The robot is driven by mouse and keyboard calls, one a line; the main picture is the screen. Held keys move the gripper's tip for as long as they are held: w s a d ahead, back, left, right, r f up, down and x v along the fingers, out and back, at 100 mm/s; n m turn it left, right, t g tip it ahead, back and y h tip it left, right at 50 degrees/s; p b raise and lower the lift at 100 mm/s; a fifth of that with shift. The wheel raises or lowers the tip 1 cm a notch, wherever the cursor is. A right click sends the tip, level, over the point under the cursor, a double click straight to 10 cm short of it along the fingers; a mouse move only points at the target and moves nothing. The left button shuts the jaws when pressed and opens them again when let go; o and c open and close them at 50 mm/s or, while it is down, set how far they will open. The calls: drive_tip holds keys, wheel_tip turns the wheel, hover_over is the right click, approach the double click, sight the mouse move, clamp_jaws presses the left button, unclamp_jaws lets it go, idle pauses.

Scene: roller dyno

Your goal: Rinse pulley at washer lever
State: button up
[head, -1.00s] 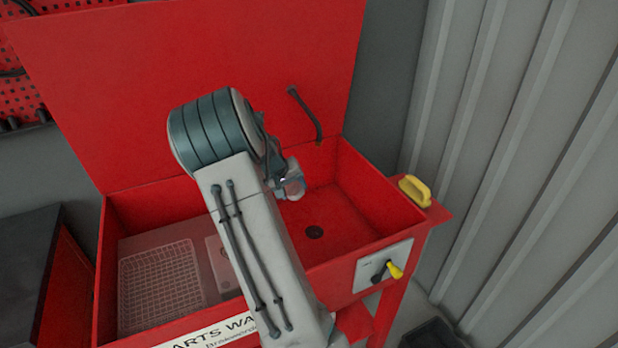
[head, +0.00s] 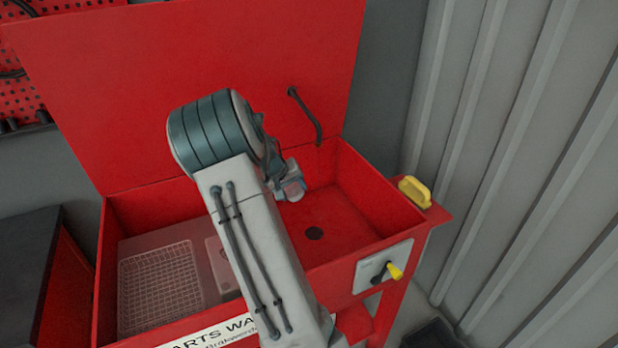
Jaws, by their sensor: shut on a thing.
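The red parts washer (head: 112,240) stands open in front of me, its lid up at the back. The washer lever (head: 394,270), with a yellow grip, sits on a pale plate at the front right of the basin. My gripper (head: 289,184) is over the basin, left of the spout and well behind the lever. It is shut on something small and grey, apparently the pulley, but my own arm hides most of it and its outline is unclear. The black spout (head: 306,114) curves down from the lid at the back.
A yellow-handled brush (head: 415,191) lies on the right ledge. A wire basket (head: 160,285) is at the basin's left. A corrugated wall (head: 500,150) stands close on the right.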

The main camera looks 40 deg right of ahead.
sight(288, 194)
drive_tip(key=shift+s+a+r+p, duration=0.15)
drive_tip(key=shift+a+r+p, duration=0.2)
drive_tip(key=shift+a+r, duration=0.65)
drive_tip(key=shift+s+a+r+p, duration=0.1)
drive_tip(key=shift+a+r+p, duration=0.25)
drive_tip(key=shift+a+r, duration=0.65)
drive_tip(key=shift+a, duration=0.5)
drive_tip(key=shift+s, duration=0.1)
